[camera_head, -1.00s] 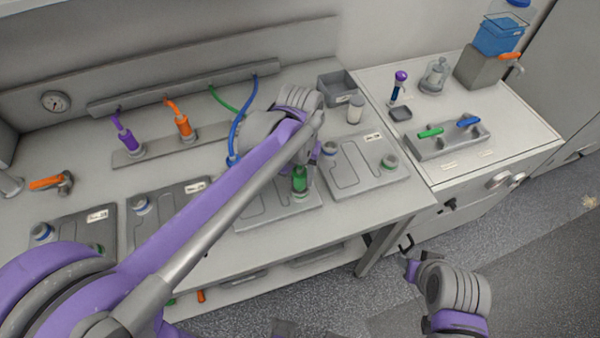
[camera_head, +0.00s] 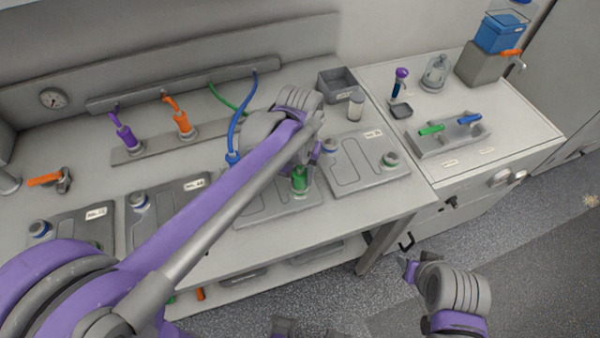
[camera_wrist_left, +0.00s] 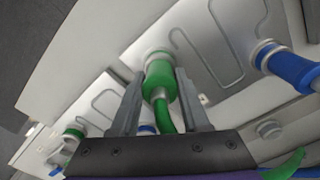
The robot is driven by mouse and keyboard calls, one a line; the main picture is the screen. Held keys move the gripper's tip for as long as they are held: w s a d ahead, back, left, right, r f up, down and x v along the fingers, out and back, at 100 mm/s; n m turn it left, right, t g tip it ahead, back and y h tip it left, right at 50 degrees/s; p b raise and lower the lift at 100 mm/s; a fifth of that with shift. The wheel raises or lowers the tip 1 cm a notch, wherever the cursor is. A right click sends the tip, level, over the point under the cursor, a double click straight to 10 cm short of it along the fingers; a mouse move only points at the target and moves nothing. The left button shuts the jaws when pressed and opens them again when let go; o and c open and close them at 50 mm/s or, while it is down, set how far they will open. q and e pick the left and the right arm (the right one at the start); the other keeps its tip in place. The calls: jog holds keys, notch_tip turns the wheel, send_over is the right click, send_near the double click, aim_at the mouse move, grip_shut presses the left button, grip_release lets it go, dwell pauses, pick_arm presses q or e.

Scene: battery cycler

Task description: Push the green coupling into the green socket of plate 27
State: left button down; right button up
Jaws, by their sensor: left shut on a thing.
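The green coupling (camera_head: 300,181) stands upright at the front right of a grey plate (camera_head: 255,217), the third from the left. My left gripper (camera_head: 301,169) is shut on it from above. In the left wrist view the coupling (camera_wrist_left: 160,82) sits between the two fingers, its end at a pale ring-shaped socket (camera_wrist_left: 158,53). I cannot tell how deep it sits in the socket. The socket's colour band and the plate's number are hidden by the coupling and my arm. My right gripper (camera_head: 410,268) hangs low at the right, off the bench; its jaws are unclear.
A blue coupling (camera_head: 232,157) on a blue hose is just left of my left wrist. Similar plates lie on both sides, one at the right (camera_head: 365,176). Purple (camera_head: 126,138) and orange (camera_head: 184,125) couplings stand on a rail behind. A side counter (camera_head: 520,138) is at right.

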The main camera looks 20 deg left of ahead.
pick_arm(q)
grip_release()
notch_tip(320, 180, up, 11)
jog(key=shift+f+p, duration=0.1)
jog(key=shift+p, duration=0.3)
jog(key=s+a+f+t, duration=0.2)
jog(key=s+f, duration=0.2)
jog(key=s+a+f+t, duration=0.1)
jog(key=s+a+f, duration=0.1)
jog(key=s+f, duration=0.2)
jog(key=s+a+f+t, duration=0.2)
jog(key=s+f, duration=0.3)
jog(key=shift+s+a+t, duration=0.25)
jog(key=shift+a+t, duration=0.05)
jog(key=shift+a, duration=0.05)
